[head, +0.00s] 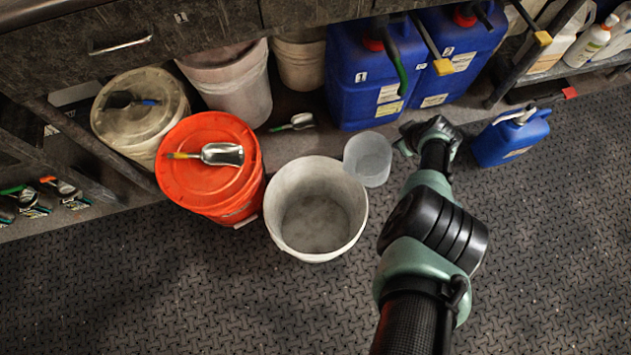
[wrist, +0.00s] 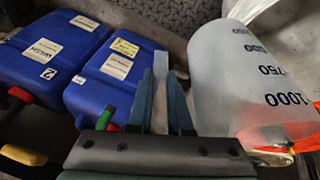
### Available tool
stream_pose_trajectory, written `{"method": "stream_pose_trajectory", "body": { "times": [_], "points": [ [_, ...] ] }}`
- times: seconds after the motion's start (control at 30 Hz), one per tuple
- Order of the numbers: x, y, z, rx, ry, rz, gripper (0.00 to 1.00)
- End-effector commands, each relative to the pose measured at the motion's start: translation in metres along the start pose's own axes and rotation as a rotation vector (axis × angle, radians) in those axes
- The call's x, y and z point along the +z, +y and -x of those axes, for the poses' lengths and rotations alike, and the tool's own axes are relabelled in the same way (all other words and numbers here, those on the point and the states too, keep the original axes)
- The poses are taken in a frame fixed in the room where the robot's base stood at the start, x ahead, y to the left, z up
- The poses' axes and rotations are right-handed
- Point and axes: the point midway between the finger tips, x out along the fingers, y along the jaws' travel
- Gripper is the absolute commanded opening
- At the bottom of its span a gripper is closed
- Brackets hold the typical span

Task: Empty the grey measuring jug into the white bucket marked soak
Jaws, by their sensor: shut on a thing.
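The grey measuring jug (head: 368,160) is translucent and looks roughly upright, just right of the white bucket's rim in the head view. In the wrist view the jug (wrist: 240,85) shows dark 750 and 1000 marks. My gripper (wrist: 163,85) is beside the jug, shut on a pale strip that appears to be its handle. I cannot tell the jug's fill or its height above the floor. The open white bucket (head: 350,190) stands on the mat with a pale grey inside; no soak marking is readable.
An orange lidded bucket (head: 190,195) with a metal scoop (head: 222,154) on top stands left of the white bucket. Blue jerrycans (head: 358,90) stand behind, and a smaller blue can (head: 512,138) is at right. Dark mat (head: 180,290) is clear in front.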

Motion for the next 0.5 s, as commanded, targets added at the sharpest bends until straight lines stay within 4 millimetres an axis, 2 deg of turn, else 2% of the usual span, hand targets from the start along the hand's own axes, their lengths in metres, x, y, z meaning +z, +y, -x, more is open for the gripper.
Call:
{"method": "stream_pose_trajectory", "body": {
  "times": [0.03,0.1,0.27,0.5],
  "points": [
    [-0.0071,0.0016,0.0150,0.021,-0.001,0.008,0.00],
    [-0.0096,0.0001,0.0203,0.054,-0.003,0.022,0.00],
    [-0.0087,-0.0035,0.0176,0.097,-0.005,0.038,0.00],
    [-0.0120,-0.0077,0.0237,0.149,-0.006,0.060,0.00]
  ]
}}
